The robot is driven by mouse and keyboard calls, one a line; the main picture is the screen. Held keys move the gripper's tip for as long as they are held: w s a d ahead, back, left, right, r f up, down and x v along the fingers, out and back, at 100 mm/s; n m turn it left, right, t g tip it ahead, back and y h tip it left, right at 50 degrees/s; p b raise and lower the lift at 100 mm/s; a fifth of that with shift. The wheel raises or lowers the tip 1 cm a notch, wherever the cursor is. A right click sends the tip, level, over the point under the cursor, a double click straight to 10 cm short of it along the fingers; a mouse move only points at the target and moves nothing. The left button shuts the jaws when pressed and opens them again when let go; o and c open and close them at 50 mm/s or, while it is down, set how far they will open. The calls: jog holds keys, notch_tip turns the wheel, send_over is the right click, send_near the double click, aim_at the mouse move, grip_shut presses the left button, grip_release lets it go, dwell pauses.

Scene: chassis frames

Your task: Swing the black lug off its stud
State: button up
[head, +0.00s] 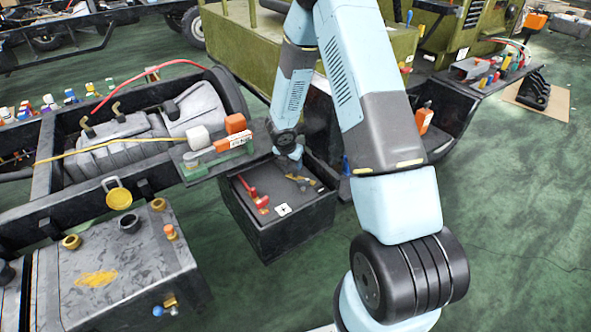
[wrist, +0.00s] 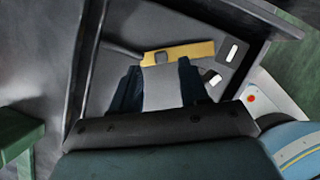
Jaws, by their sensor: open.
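A black battery box (head: 262,240) stands open-topped in the middle of the head view. A brass-coloured bar (head: 300,181) lies on its top at the right. In the wrist view the same bar (wrist: 190,50) carries a small dark square piece (wrist: 163,58). A dark arm (wrist: 122,51) runs to the bar's left end; it looks like the black lug, but lug and stud are hard to tell apart. My gripper (wrist: 157,68) is open above the box, its two dark fingers just short of the bar. In the head view its fingers are mostly hidden by my wrist.
A red lug and lever (head: 256,197) sit on the box's left side. White labels (wrist: 232,53) lie beside the bar. Box walls rise close around my gripper. A green bracket with an orange-and-white part (head: 232,140) overhangs at left. Green floor (head: 500,230) is free at right.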

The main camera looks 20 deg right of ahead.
aim_at(295, 169)
jog(key=shift+x, duration=2.8)
grip_shut()
